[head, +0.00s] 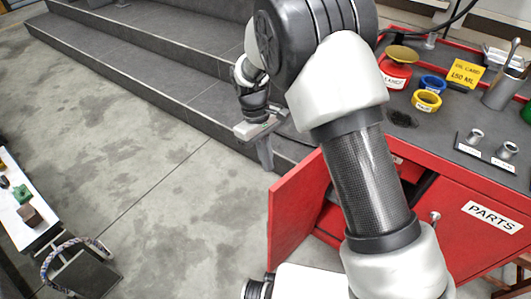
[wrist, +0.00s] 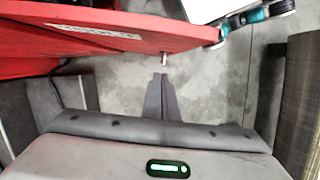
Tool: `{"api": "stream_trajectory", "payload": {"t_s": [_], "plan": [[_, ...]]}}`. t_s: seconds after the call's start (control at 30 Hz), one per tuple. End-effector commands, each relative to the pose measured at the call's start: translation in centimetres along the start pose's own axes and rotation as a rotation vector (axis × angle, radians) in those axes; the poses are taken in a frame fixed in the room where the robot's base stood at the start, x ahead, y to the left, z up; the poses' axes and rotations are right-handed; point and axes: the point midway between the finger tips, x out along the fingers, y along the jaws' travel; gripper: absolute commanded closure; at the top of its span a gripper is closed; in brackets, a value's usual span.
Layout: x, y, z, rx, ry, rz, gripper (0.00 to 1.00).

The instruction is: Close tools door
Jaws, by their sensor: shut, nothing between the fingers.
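The tools door (head: 297,215) is a red panel on the left of the red cabinet, and it stands swung open. In the wrist view the door (wrist: 150,27) crosses the top, with its white label upside down and partly blurred. A small metal knob (wrist: 164,58) sticks out from its face. My gripper (head: 267,160) is beyond the door's upper far edge in the head view. Its fingers are together and empty. In the wrist view the fingertips (wrist: 160,77) point up toward the knob, just short of it; I cannot tell whether they touch the door.
The cabinet's closed parts door (head: 487,222) is at the right. Its top (head: 437,125) holds coloured rings, a yellow card and metal cups. Grey steps (head: 170,65) rise behind my gripper. A low bench (head: 35,232) stands at far left. The floor (head: 190,190) between is clear.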

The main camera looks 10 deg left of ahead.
Motion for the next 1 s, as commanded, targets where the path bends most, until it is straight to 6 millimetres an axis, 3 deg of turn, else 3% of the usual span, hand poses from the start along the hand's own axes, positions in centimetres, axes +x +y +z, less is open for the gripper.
{"api": "stream_trajectory", "payload": {"t_s": [0.03,0.17,0.3,0.5,1.0], "plan": [[1.6,-0.1,0.0,0.000,-0.004,-0.001,1.00],[4.1,0.0,0.0,-0.001,-0.002,0.000,1.00],[4.4,0.0,2.1,0.002,0.001,0.000,1.00],[4.7,0.0,3.7,0.001,0.001,0.000,1.00],[4.7,0.1,4.0,-0.005,0.001,0.002,1.00]]}}
